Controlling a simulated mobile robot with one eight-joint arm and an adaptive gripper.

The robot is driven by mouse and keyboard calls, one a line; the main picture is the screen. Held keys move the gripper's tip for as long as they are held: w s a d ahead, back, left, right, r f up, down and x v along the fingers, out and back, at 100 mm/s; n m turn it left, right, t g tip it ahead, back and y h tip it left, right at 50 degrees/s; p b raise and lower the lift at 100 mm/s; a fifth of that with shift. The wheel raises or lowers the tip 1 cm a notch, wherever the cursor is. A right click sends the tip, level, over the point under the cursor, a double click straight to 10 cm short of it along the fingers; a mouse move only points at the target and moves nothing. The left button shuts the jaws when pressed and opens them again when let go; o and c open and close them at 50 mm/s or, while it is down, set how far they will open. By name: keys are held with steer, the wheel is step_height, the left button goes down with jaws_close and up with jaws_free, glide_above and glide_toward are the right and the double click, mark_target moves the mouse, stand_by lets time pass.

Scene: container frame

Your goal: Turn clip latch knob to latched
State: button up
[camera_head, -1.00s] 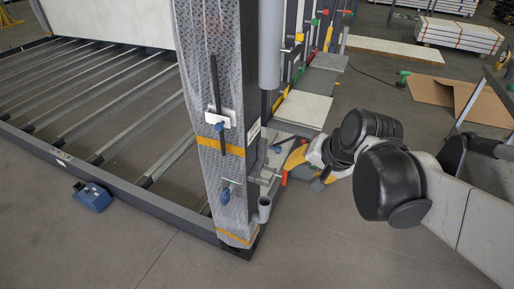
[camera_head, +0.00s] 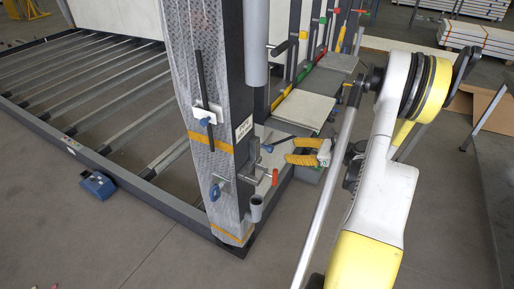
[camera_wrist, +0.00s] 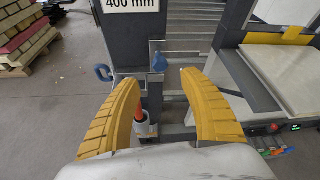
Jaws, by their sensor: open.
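A blue knob (camera_wrist: 159,62) on a thin metal bar, apparently the clip latch knob, shows in the wrist view just beyond and between my fingertips. In the head view a small blue knob (camera_head: 268,148) sits beside the dark post, left of my gripper (camera_head: 289,150). My gripper (camera_wrist: 159,78) has two ribbed yellow fingers spread apart with nothing between them. They appear short of the knob; I see no contact. The knob's turn position is too small to read.
Below the knob are a red handle (camera_head: 275,177) and a grey tube cup (camera_head: 255,207). A blue loop handle (camera_wrist: 103,73) is at left in the wrist view. Open floor lies in front of the frame.

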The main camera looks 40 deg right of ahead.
mark_target(273, 149)
steer(key=b+x, duration=0.3)
steer(key=x, duration=0.7)
steer(key=shift+w+a+f, duration=0.1)
steer(key=shift+w+f, duration=0.05)
steer(key=shift+w, duration=0.1)
steer(key=shift+c, duration=0.3)
jaws_close()
